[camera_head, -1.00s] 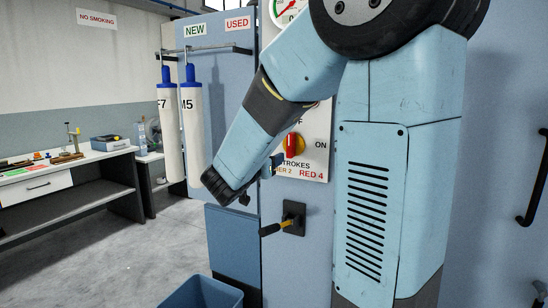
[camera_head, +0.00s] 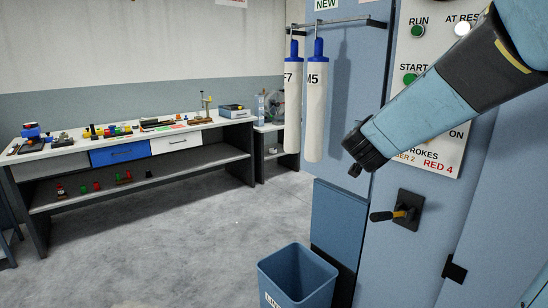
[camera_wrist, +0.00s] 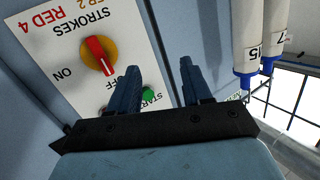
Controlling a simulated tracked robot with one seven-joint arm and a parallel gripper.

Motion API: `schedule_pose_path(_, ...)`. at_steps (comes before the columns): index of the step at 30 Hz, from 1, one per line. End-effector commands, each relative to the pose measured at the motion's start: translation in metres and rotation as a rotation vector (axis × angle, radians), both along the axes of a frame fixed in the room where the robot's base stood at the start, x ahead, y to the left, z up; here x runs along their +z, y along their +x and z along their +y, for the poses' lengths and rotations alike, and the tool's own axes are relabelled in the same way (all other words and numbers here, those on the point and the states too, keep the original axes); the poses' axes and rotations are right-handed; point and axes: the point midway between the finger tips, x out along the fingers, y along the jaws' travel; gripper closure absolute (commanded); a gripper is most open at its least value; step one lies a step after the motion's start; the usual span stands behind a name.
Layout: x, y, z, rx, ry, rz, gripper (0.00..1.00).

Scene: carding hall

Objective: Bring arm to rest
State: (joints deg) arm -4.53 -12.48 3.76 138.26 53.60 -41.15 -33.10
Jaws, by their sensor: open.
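My light blue arm (camera_head: 435,105) enters the head view from the upper right and reaches down and left across the control panel (camera_head: 440,60). Its dark wrist end is near the panel's lower left edge. In the wrist view my gripper (camera_wrist: 158,72) has two dark fingers apart with nothing between them. Beyond them are the panel's red and yellow knob (camera_wrist: 98,55) and a green button (camera_wrist: 148,94). In the head view the arm hides the knob, and the fingers cannot be made out clearly.
Two white tubes with blue caps (camera_head: 316,110) hang from a rail left of the arm. A black handle (camera_head: 398,214) juts from the machine below. A blue bin (camera_head: 298,256) stands on the floor. A workbench (camera_head: 120,150) is at left; the floor between is open.

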Motion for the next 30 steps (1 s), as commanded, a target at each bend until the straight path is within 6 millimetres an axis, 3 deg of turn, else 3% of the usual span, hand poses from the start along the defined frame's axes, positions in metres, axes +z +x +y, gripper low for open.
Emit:
schedule_pose_path(8,0.003,-0.037,0.05,0.333,0.082,0.145,0.51)
schedule_pose_path(15,-0.015,-0.097,0.074,0.514,0.106,0.371,0.51)
schedule_pose_path(20,-0.034,-0.149,0.073,0.562,0.106,0.559,0.51)
schedule_pose_path(24,-0.05,-0.197,0.062,0.553,0.101,0.727,0.51)
schedule_pose_path(30,-0.066,-0.25,0.042,0.494,0.095,0.908,0.51)
